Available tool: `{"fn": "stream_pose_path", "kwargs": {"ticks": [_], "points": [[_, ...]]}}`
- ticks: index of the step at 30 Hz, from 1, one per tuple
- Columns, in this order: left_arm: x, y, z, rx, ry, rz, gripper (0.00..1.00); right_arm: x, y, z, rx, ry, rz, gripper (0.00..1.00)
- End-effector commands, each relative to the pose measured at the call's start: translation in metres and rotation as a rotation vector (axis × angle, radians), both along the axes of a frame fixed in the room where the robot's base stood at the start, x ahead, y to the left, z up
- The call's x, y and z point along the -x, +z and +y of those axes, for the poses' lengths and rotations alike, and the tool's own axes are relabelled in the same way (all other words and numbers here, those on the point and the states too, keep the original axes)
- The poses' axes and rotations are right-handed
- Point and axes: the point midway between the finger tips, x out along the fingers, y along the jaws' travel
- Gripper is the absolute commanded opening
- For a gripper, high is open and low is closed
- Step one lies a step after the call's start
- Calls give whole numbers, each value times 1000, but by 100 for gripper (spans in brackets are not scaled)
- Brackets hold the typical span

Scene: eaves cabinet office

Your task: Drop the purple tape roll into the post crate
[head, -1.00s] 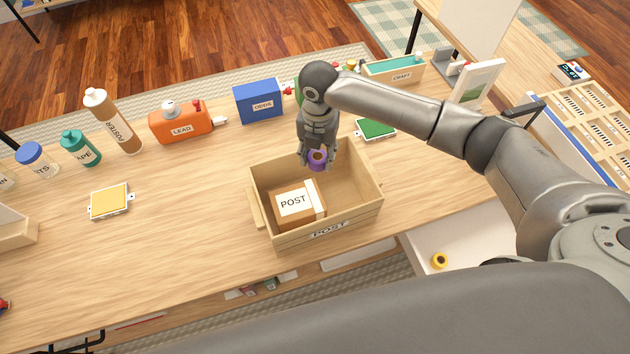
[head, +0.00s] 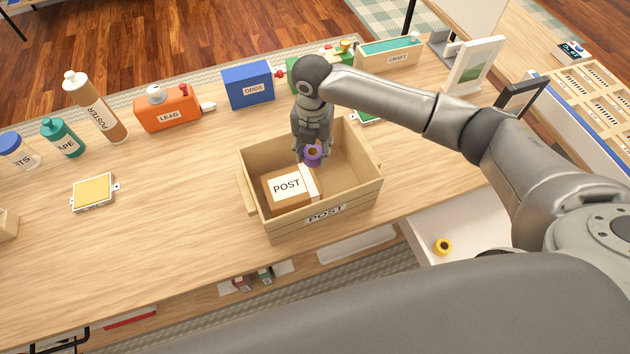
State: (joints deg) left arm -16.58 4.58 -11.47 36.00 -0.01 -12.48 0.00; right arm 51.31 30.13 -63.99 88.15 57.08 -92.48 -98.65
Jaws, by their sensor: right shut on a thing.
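The purple tape roll (head: 313,161) is held in my right gripper (head: 313,151), which is shut on it. The gripper points down from above and hangs over the inside of the wooden post crate (head: 358,199). The roll shows in front of the crate's far wall, apart from the floor as far as I can tell. The crate stands on the desk with its POST label facing me. A brown POST box (head: 287,187) lies inside at the left. Bare crate floor shows to the right of it. My left gripper is not in view.
Behind the crate stand a blue ODDS box (head: 247,85), an orange LEAD container (head: 168,108) and a CRAFT tray (head: 390,52). A yellow pad (head: 94,192) lies to the left. A yellow roll (head: 443,247) lies in the open drawer (head: 470,232).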

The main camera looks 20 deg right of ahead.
Motion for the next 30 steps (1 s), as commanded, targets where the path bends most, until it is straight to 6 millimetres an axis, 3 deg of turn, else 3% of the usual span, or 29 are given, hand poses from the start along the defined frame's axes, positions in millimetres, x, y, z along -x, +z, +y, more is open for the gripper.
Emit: {"fn": "stream_pose_path", "kwargs": {"ticks": [4,5,10,22,30], "points": [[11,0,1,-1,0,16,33,0,1,0,0,0,0,21],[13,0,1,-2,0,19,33,0,1,0,0,0,0,45],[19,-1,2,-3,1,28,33,0,1,0,0,0,0,66],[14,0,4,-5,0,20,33,-1,7,0,-1,0,-2,66],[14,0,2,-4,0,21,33,-2,57,0,-3,1,-5,66]]}}
